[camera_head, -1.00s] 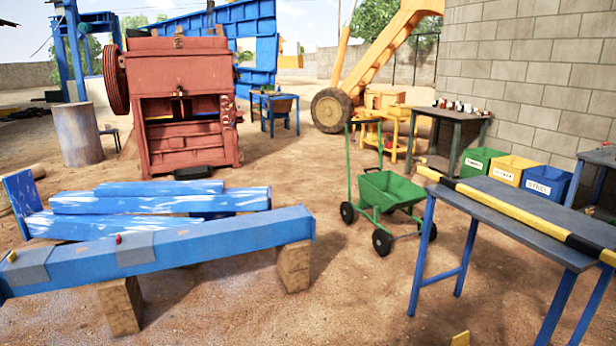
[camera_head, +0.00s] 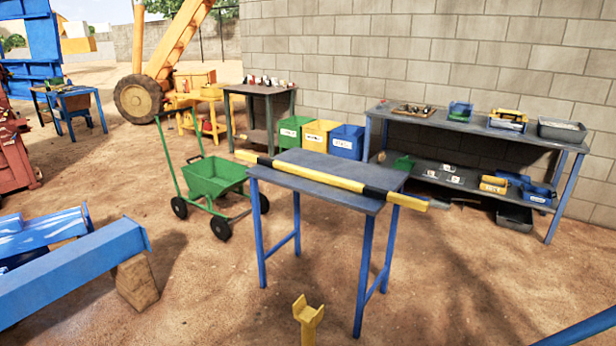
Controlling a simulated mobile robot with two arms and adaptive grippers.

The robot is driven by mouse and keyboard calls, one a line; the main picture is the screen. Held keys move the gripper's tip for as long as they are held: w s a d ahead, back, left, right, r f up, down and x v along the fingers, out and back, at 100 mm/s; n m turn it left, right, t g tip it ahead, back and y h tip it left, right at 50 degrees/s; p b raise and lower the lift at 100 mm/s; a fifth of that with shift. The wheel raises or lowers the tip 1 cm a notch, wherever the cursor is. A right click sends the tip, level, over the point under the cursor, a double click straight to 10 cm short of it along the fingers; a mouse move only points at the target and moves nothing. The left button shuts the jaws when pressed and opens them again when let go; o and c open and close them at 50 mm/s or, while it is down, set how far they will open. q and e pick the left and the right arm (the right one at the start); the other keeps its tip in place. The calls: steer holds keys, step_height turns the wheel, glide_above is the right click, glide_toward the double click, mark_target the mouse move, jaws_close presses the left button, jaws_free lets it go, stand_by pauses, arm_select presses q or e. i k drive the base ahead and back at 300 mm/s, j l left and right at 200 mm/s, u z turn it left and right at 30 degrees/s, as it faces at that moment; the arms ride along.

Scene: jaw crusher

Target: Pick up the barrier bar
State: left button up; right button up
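The barrier bar (camera_head: 318,176) is a long yellow bar with black bands. It lies across the top of a grey table with blue legs (camera_head: 289,178), in the middle of the head view. Both of its yellow ends stick out past the table edges, one at the far left and one at the near right. Neither of my grippers shows in the head view, and nothing touches the bar except the table.
A yellow forked post (camera_head: 308,314) stands in front of the table. A green cart (camera_head: 214,178) is to its left. Blue beams (camera_head: 75,270) lie at the left. Green, yellow and blue bins (camera_head: 346,142) and a workbench (camera_head: 470,130) stand behind. Open sandy ground lies between.

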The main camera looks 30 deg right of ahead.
mark_target(372, 191)
steer(key=k+u, duration=0.1)
steer(key=u, duration=0.35)
steer(key=k+u, duration=0.1)
steer(key=u, duration=0.3)
steer(key=k+u, duration=0.1)
steer(key=u, duration=0.8)
steer(key=z, duration=2.6)
steer(key=i+j+u, duration=0.45)
steer(key=i+j, duration=0.15)
steer(key=i, duration=0.4)
steer(key=i+j+u, duration=0.25)
steer(key=i, duration=0.25)
